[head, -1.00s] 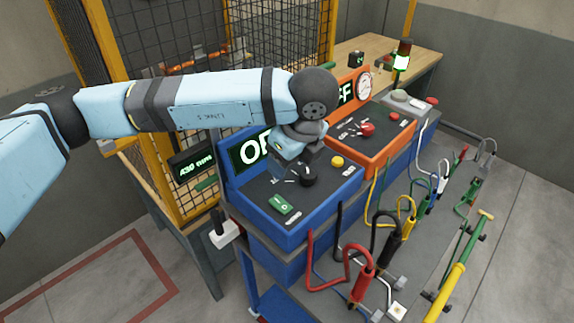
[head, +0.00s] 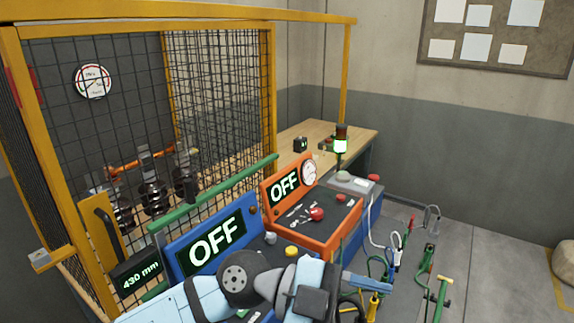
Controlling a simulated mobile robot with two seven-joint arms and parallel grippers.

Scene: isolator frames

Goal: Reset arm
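My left arm (head: 205,298) comes in low at the bottom of the head view, with a round dark joint (head: 243,276) in front of the blue console (head: 184,244). Its far end, with a dark block (head: 312,299), lies over the right front of that console. I cannot make out the fingertips, so I cannot tell whether the gripper is open or shut. The arm hides much of the blue console's top; a yellow button (head: 292,251) and a grey knob (head: 271,238) show. The blue console's display reads OFF. My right gripper is out of view.
The orange console (head: 343,232) also reads OFF. A yellow-framed mesh cage (head: 218,110) and a green bar (head: 215,193) stand behind. A signal tower (head: 341,141) shows green. Grey floor is free further right.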

